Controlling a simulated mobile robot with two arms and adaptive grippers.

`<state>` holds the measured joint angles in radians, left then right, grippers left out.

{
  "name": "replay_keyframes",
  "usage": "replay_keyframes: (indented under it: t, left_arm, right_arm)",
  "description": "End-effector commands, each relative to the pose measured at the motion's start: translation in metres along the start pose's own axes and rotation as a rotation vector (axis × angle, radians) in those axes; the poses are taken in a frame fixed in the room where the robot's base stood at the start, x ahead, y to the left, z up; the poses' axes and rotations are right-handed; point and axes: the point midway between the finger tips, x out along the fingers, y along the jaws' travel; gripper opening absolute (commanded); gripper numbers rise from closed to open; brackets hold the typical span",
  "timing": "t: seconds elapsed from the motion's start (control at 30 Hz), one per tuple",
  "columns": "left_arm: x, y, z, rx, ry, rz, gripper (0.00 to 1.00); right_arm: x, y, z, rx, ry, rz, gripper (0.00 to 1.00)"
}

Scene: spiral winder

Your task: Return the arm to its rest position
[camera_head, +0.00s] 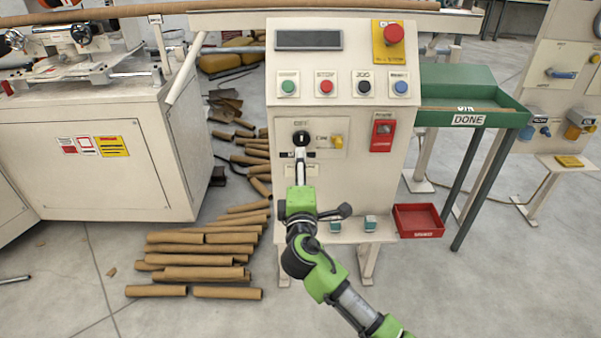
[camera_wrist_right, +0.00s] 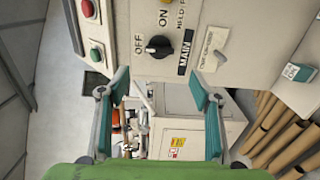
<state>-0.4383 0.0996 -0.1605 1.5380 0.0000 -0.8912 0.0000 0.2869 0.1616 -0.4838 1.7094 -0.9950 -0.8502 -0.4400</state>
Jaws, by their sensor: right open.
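My right arm comes in from the bottom right of the head view and reaches up to the front of the cream control cabinet (camera_head: 360,205). My right gripper (camera_head: 301,166) is just below the black main switch there. In the right wrist view my right gripper (camera_wrist_right: 161,88) is open, its two teal-padded fingers apart with nothing between them. The black main switch knob (camera_wrist_right: 158,47), marked OFF, ON and MAIN, lies beyond the fingertips, apart from them. My left gripper is not in view.
The cabinet carries a red emergency button (camera_head: 394,33) and several coloured buttons. A green DONE tray (camera_head: 470,85) stands at right, with a red bin (camera_head: 418,220) below. Cardboard tubes (camera_head: 205,250) lie on the floor at left. The floor at front right is clear.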

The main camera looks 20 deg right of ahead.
Motion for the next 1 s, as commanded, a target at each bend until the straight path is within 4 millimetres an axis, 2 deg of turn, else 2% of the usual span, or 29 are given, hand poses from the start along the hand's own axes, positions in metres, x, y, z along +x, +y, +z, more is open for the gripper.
replay_keyframes:
  t: [0.13,0.53,0.63,0.77,0.87,0.9,1.0]
  left_arm:
    - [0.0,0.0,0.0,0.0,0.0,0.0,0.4]
    - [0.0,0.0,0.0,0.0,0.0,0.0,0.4]
    - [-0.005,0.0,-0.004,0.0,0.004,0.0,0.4]
    - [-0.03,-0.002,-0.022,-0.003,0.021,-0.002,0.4]
    - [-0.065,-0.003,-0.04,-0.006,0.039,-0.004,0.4]
    - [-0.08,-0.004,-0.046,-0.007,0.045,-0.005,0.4]
    - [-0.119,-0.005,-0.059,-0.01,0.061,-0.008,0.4]
  right_arm:
    - [-0.008,0.0,0.0,-0.001,0.0,0.0,0.58]
    - [-0.009,0.0,0.0,0.001,-0.001,0.0,0.58]
    - [-0.014,-0.009,0.006,0.035,-0.011,-0.03,0.58]
    - [-0.042,-0.052,0.031,0.19,-0.067,-0.171,0.58]
    - [-0.084,-0.103,0.059,0.376,-0.148,-0.348,0.58]
    - [-0.105,-0.123,0.069,0.454,-0.187,-0.425,0.58]
    - [-0.162,-0.164,0.09,0.628,-0.286,-0.607,0.58]
